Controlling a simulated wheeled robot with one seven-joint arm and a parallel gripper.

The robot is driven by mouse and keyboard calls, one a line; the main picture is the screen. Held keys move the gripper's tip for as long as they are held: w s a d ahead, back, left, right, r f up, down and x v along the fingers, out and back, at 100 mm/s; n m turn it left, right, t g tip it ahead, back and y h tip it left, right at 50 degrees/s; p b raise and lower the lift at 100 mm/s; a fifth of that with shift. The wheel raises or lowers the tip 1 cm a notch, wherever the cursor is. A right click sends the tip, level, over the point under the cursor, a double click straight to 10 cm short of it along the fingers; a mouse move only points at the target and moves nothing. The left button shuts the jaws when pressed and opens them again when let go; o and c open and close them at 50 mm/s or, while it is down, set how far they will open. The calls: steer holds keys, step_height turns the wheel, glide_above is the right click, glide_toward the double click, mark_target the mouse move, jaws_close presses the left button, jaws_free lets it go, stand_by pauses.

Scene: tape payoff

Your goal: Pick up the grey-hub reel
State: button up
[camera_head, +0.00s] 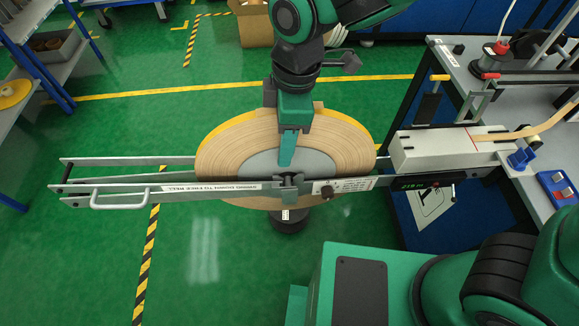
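The grey-hub reel (228,153) is a wide disc of tan tape with a yellow edge band and a grey centre (258,164). It sits in the middle of the head view, in the payoff frame. A metal bar with a white label (210,187) crosses in front of its lower part. My gripper (287,158) reaches down from above, with one teal finger overlapping the tape and the grey hub.
A handle (120,201) sits at the bar's left end. A white housing (432,149) and a workbench (462,66) stand at right. Shelves (28,62) stand at far left, and a cardboard box (252,22) at the back. Green floor is clear at lower left.

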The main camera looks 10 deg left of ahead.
jaws_close()
steer(key=shift+r, duration=0.1)
stand_by(1.3)
